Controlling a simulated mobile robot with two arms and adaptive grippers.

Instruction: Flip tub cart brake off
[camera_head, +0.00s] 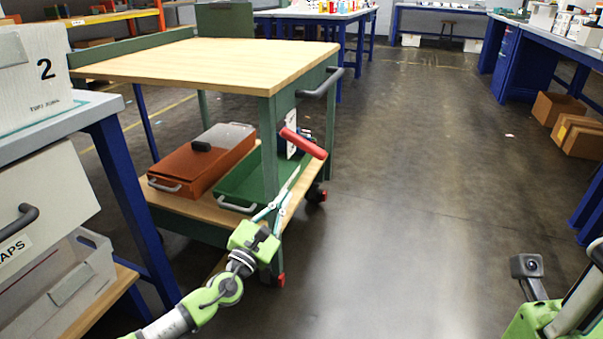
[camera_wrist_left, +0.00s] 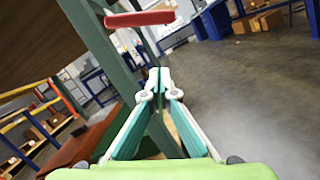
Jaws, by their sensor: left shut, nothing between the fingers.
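The cart (camera_head: 200,62) has a wooden top, a green frame and a lower wooden shelf. A red lever handle (camera_head: 304,144) sits on its near right corner post, sloping down to the right. It shows in the left wrist view as a red bar (camera_wrist_left: 140,18) near the top. My left gripper (camera_head: 296,174) is shut and empty. Its fingertips are just below the red lever in the head view, and below it in the left wrist view (camera_wrist_left: 158,76); I cannot tell whether they touch it. Part of my right arm shows at the lower right, but its fingers do not.
An orange-brown tub (camera_head: 190,168) and a green tub (camera_head: 232,186) stand on the cart's lower shelf. A grey push handle (camera_head: 322,84) juts from its right side. A blue-legged bench (camera_head: 128,165) is close at left. Open floor (camera_head: 410,170) lies to the right.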

